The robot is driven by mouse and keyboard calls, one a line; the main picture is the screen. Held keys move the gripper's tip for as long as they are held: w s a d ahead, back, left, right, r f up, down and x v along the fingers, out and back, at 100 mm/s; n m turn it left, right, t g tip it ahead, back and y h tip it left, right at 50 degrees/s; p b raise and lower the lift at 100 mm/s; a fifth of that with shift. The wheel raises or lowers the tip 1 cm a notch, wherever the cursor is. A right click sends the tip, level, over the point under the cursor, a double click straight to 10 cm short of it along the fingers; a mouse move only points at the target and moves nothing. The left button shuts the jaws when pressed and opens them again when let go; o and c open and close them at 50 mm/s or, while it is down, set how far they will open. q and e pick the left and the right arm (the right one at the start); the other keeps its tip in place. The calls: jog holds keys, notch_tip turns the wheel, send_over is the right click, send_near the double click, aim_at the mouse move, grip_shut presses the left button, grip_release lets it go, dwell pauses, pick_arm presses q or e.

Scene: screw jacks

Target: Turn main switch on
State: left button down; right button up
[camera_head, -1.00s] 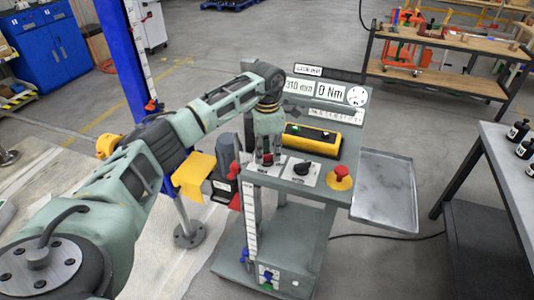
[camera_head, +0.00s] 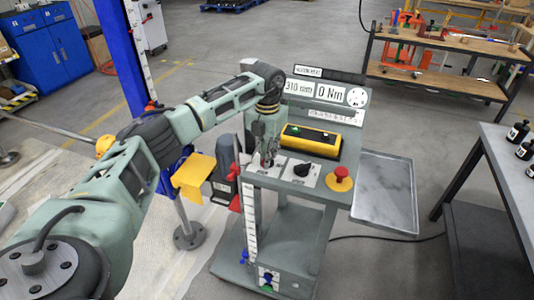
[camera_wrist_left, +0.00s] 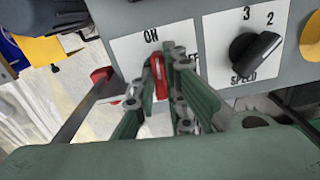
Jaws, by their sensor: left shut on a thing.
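The main switch, a red lever, shows between my left gripper's fingers in the left wrist view (camera_wrist_left: 158,72). It sits on a white plate (camera_wrist_left: 125,48) marked "ON" above it and a partly covered "OFF" to its right. The lever stands nearly upright in that picture, its upper end towards "ON". My left gripper (camera_wrist_left: 162,92) is shut on the lever, with one green finger on each side. In the head view my left gripper (camera_head: 267,160) reaches down onto the front left of the cart's panel and hides most of the switch. My right gripper is not in view.
A black speed knob (camera_head: 302,169) and a red emergency button (camera_head: 341,173) sit to the right of the switch. A yellow control box (camera_head: 312,140) and a display reading "310 mm" and "0 Nm" (camera_head: 328,91) lie behind. A grey side tray (camera_head: 385,190) is empty.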

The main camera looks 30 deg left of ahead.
pick_arm(q)
jog(key=shift+w+r+n, duration=0.15)
jog(key=shift+r+n, duration=0.05)
jog(key=shift+n, duration=0.5)
jog(key=c, duration=1.8)
grip_release()
jog(key=shift+f, duration=0.1)
notch_tip(320, 180, up, 12)
